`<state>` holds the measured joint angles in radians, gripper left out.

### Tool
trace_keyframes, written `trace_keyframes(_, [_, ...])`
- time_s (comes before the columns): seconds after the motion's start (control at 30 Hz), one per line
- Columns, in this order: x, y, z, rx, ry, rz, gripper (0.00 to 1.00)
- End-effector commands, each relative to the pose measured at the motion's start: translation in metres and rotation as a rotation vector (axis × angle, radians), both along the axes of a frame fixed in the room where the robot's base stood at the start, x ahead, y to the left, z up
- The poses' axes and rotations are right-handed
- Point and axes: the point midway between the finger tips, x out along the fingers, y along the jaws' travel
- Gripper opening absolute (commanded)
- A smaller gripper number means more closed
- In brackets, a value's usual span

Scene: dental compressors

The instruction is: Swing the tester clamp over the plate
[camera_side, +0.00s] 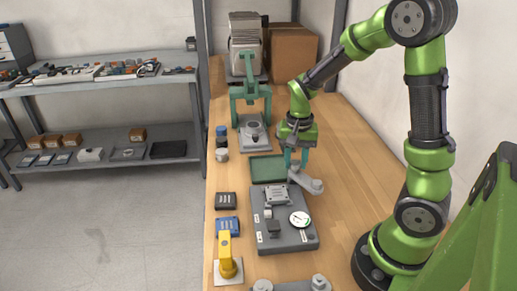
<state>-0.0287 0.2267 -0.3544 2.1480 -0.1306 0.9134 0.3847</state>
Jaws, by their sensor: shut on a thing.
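The tester (268,239) is a grey box on the wooden bench, with a round white gauge (299,219) on its top. A small raised grey plate (276,195) sits on the tester toward its far left. A grey clamp arm (307,182) lies at the tester's far right corner, angled away to the far left, with a round boss at its near right end. It is not over the plate. My gripper (295,165) points down with its teal fingers shut on the clamp arm's far end. The fingertips' exact contact is too small to see.
A green mat (267,169) lies just left of my gripper. A yellow-handled device (228,258), a blue box (228,225) and a black box (226,200) line the left edge. Bench right of the tester is clear.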

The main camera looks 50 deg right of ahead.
Motion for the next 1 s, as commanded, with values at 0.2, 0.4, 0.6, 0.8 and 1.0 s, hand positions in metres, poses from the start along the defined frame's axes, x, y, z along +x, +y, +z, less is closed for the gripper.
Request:
trace_keyframes(0.2, [0.0009,0.0002,0.0009,0.000,-0.001,-0.206,0.00])
trace_keyframes(0.4, [0.0015,0.0004,0.0010,0.000,-0.001,-0.397,0.00])
trace_keyframes(0.6, [0.0023,0.0006,0.0011,0.002,-0.001,-0.586,0.00])
trace_keyframes(0.8, [0.0029,0.0005,0.0011,0.001,0.000,-0.776,0.00])
trace_keyframes(1.0, [0.0034,0.0001,0.0011,0.001,-0.001,-0.963,0.00])
